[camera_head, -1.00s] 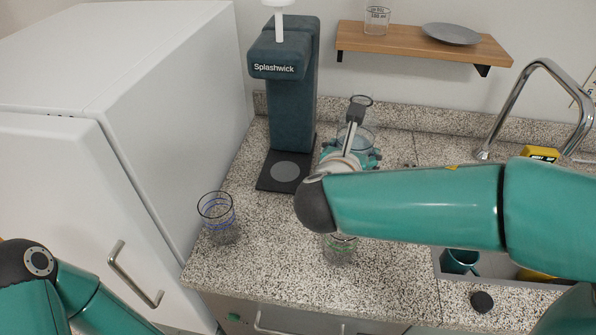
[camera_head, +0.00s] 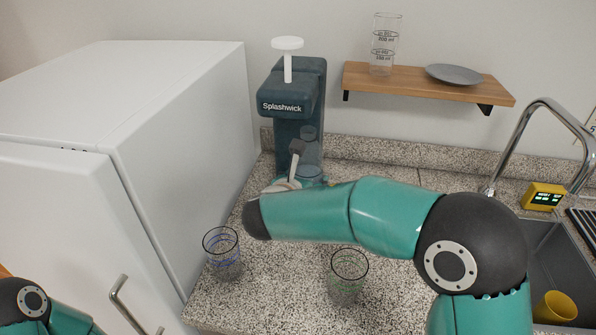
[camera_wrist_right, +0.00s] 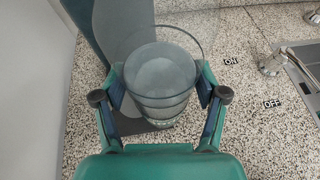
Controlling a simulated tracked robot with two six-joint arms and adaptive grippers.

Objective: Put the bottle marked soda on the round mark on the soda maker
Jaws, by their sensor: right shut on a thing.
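The dark teal soda maker (camera_head: 291,97), lettered "Splashwick", stands against the back wall with a white knob on top. My right gripper (camera_wrist_right: 160,97) is shut on a clear bottle (camera_wrist_right: 161,70), one finger on each side. In the head view the bottle (camera_head: 309,152) is upright in front of the soda maker's column, below its head. My right arm covers the maker's base and round mark in that view. In the wrist view a dark part of the base (camera_wrist_right: 136,127) shows beneath the bottle. No soda label is readable. My left gripper is out of view.
A blue-ringed glass (camera_head: 222,254) and a green-ringed glass (camera_head: 347,275) stand on the speckled counter in front. A white fridge (camera_head: 180,130) borders the left. A shelf (camera_head: 420,85), tap (camera_head: 541,104) and yellow cup (camera_head: 556,307) are at the right.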

